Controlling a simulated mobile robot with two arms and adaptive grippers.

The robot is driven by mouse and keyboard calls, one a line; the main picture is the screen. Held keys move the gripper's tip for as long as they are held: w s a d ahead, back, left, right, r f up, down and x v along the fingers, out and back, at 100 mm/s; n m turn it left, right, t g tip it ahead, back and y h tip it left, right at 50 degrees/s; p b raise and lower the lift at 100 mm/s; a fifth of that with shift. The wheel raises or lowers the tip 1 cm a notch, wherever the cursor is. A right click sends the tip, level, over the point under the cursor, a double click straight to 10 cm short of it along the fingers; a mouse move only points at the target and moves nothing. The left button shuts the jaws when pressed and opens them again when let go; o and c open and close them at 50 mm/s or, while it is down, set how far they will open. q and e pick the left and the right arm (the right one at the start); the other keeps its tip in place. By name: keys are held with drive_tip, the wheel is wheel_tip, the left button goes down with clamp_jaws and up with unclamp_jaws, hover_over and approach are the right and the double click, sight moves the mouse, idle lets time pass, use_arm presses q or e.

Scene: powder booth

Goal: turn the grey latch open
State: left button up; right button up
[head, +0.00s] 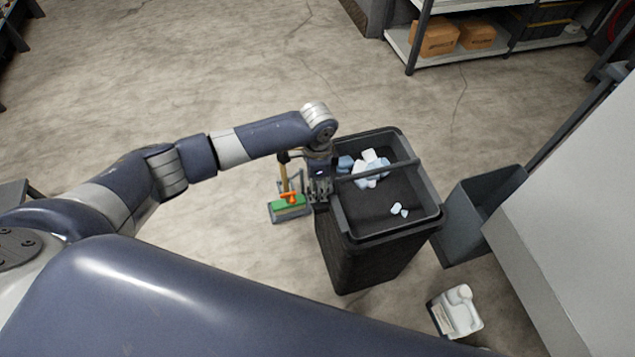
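I cannot make out a grey latch in the head view. My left gripper (320,190) is at the left rim of a black bin (365,255), close to the left end of a dark bar (385,170) that crosses the bin's open top. The gripper is small and dark here, and I cannot tell whether it is open or shut, or whether it touches the rim or bar. My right gripper is not in view.
Crumpled white and pale blue pieces (370,165) lie in the bin. A grey open container (470,215), a white jug (456,311) and a large pale cabinet (575,205) are right.

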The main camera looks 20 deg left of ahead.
use_arm(q)
drive_tip(key=c, duration=1.1)
drive_tip(key=shift+s+r+n+p, duration=0.1)
drive_tip(key=shift+r+n+p, duration=0.15)
drive_tip(key=shift+n+p, duration=0.7)
drive_tip(key=n+p, duration=0.4)
drive_tip(key=p, duration=0.2)
drive_tip(key=shift+d+n, duration=0.1)
drive_tip(key=shift+n, duration=0.25)
drive_tip(key=n+p, duration=0.3)
drive_tip(key=n, duration=0.2)
drive_tip(key=shift+p, duration=0.4)
drive_tip(key=n+p, duration=0.1)
drive_tip(key=n, duration=0.2)
drive_tip(key=shift+f+n+p, duration=0.15)
drive_tip(key=shift+n+p, duration=0.2)
drive_tip(key=shift+n, duration=0.05)
drive_tip(key=shift+n+p, duration=0.4)
drive_tip(key=shift+n, duration=0.8)
drive_tip(key=shift+f, duration=0.1)
